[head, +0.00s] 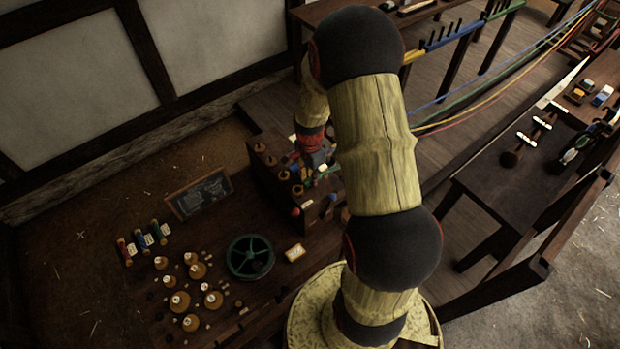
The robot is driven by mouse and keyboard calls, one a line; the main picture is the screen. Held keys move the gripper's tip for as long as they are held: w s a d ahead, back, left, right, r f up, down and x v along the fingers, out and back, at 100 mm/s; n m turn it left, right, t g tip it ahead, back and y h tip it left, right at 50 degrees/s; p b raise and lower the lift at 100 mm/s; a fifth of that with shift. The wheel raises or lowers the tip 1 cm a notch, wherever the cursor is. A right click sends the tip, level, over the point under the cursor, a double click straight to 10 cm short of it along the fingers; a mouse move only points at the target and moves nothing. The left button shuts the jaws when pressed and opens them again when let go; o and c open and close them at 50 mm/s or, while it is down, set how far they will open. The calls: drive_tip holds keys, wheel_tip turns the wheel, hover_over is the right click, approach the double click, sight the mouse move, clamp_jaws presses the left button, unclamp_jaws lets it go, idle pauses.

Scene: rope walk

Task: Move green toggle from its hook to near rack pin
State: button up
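My arm reaches over a dark wooden rack (268,183) that holds several small spools and coloured pieces. My gripper (319,160) is low at the back right of this rack, partly behind my own arm. Its fingers are too small and dark to tell open from shut. A small green patch (322,168) shows beside the gripper; it may be the green toggle, but I cannot tell whether it hangs on a hook or is held. Red and blue ends show on the rack's front. I cannot make out which pin is the near rack pin.
Coloured ropes (480,85) run at the upper right. A dark table (506,197) stands at the right.

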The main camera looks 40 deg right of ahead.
drive_tip(key=o, duration=0.5)
drive_tip(key=shift+o, duration=0.2)
drive_tip(key=shift+r+p, duration=2.45)
drive_tip(key=shift+r, duration=1.65)
drive_tip(key=shift+f, duration=0.1)
